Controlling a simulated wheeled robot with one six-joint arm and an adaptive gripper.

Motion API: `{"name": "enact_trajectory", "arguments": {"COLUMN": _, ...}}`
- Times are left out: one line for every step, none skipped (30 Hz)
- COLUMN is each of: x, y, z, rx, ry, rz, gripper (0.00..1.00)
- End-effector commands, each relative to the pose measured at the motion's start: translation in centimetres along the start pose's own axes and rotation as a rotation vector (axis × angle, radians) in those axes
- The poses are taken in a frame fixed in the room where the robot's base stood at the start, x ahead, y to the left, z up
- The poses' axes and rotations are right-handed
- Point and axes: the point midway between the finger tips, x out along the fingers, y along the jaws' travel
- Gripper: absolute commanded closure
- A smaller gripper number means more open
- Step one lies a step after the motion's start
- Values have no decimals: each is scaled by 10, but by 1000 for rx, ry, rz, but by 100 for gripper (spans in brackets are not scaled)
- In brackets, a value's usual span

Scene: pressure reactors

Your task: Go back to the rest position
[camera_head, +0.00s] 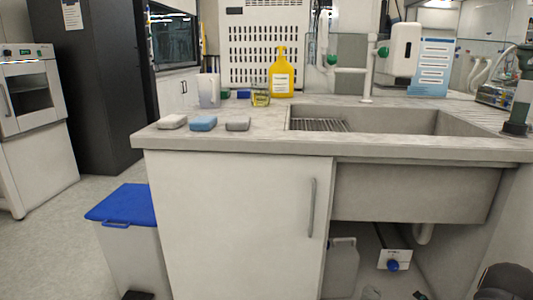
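My gripper is not seen in the head view, so its pose and what it may hold cannot be told. The view faces a lab counter (180,137) with a built-in sink (378,121) and a white cabinet door (235,225) below. The floor (50,245) shows at the left.
A blue-lidded bin (128,205) stands left of the cabinet. A dark rounded object (506,283), unclear, is at the bottom right. Floor is free at left.

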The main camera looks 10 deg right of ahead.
Motion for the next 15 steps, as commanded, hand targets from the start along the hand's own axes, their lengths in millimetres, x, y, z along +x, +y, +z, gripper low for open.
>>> {"name": "enact_trajectory", "arguments": {"x": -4, "y": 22, "z": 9, "rx": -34, "ry": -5, "rz": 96, "gripper": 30}}
{"name": "enact_trajectory", "arguments": {"x": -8, "y": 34, "z": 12, "rx": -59, "ry": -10, "rz": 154, "gripper": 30}}
{"name": "enact_trajectory", "arguments": {"x": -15, "y": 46, "z": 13, "rx": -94, "ry": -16, "rz": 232, "gripper": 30}}
{"name": "enact_trajectory", "arguments": {"x": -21, "y": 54, "z": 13, "rx": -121, "ry": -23, "rz": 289, "gripper": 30}}
{"name": "enact_trajectory", "arguments": {"x": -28, "y": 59, "z": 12, "rx": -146, "ry": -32, "rz": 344, "gripper": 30}}
{"name": "enact_trajectory", "arguments": {"x": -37, "y": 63, "z": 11, "rx": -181, "ry": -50, "rz": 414, "gripper": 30}}
{"name": "enact_trajectory", "arguments": {"x": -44, "y": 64, "z": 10, "rx": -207, "ry": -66, "rz": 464, "gripper": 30}}
{"name": "enact_trajectory", "arguments": {"x": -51, "y": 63, "z": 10, "rx": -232, "ry": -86, "rz": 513, "gripper": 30}}
{"name": "enact_trajectory", "arguments": {"x": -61, "y": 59, "z": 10, "rx": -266, "ry": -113, "rz": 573, "gripper": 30}}
{"name": "enact_trajectory", "arguments": {"x": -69, "y": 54, "z": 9, "rx": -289, "ry": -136, "rz": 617, "gripper": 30}}
{"name": "enact_trajectory", "arguments": {"x": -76, "y": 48, "z": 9, "rx": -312, "ry": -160, "rz": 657, "gripper": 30}}
{"name": "enact_trajectory", "arguments": {"x": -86, "y": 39, "z": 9, "rx": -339, "ry": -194, "rz": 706, "gripper": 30}}
{"name": "enact_trajectory", "arguments": {"x": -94, "y": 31, "z": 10, "rx": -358, "ry": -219, "rz": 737, "gripper": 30}}
{"name": "enact_trajectory", "arguments": {"x": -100, "y": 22, "z": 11, "rx": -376, "ry": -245, "rz": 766, "gripper": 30}}
{"name": "enact_trajectory", "arguments": {"x": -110, "y": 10, "z": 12, "rx": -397, "ry": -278, "rz": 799, "gripper": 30}}
